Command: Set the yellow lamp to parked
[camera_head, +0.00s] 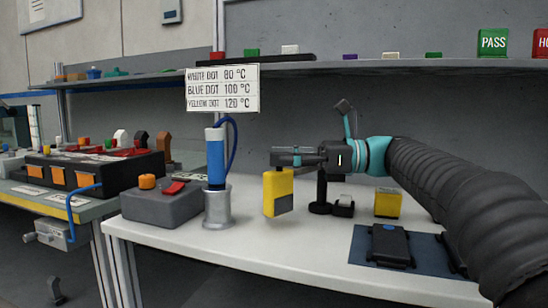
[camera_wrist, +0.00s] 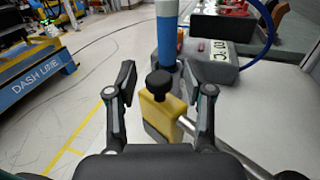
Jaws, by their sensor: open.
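The yellow lamp (camera_head: 278,192) has a yellow body with a grey lower part in the head view. It sits in front of a black upright post with a round foot (camera_head: 320,207). In the wrist view the lamp (camera_wrist: 158,115) has a black knob on top (camera_wrist: 159,83), and a silver rod runs from beside it toward the lower right. My gripper (camera_head: 284,157) is just above the lamp in the head view. In the wrist view my open gripper (camera_wrist: 160,92) has one finger on each side of the lamp, with gaps visible. Whether the lamp touches the table is unclear.
A yellow block (camera_head: 387,203) and a black device on a blue mat (camera_head: 389,246) lie to the right. The white table's (camera_head: 290,250) front strip is clear.

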